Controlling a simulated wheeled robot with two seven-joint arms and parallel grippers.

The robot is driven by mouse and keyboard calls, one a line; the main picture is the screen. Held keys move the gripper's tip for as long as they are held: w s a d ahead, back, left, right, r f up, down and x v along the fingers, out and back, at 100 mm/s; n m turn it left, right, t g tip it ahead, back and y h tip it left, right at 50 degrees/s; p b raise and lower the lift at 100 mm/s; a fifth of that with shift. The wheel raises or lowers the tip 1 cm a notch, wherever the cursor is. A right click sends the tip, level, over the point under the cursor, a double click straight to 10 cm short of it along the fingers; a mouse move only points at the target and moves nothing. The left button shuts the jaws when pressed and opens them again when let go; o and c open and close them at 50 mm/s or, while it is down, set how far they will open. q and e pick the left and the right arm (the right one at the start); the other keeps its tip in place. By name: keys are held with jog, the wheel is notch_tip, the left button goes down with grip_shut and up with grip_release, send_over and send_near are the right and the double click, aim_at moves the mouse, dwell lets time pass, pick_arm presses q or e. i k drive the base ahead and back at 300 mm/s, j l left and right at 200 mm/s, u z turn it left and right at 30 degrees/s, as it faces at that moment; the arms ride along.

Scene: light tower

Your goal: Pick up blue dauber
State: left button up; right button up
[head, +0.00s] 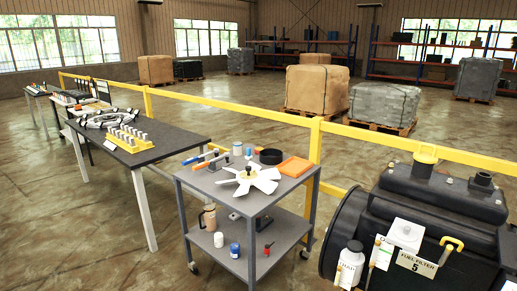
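No object can be told for certain as the blue dauber at this size. A small container with blue on it (235,250) stands upright on the cart's lower shelf. A small blue item (249,152) stands on the cart's top, behind the white fan. A blue-handled tool (193,159) lies at the top's left edge. Neither of my grippers shows in the head view.
The grey cart (215,188) also carries a white fan (250,180), a black ring (271,156) and an orange tray (295,167). A dark table (165,150) stands left, a black machine (440,195) right. A yellow rail (230,112) runs behind.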

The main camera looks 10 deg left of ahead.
aim_at(248, 156)
jog(key=i+j, duration=0.55)
jog(key=j, duration=0.3)
jog(key=i+j, duration=0.55)
jog(key=j, duration=0.25)
jog(key=z, duration=1.95)
jog(key=u, duration=1.9)
jog(key=i+j+z, duration=0.1)
jog(key=z, duration=0.35)
jog(key=j+z, duration=0.2)
jog(key=z, duration=0.25)
jog(key=j+z, duration=0.25)
jog(key=z, duration=0.2)
jog(key=i, duration=0.05)
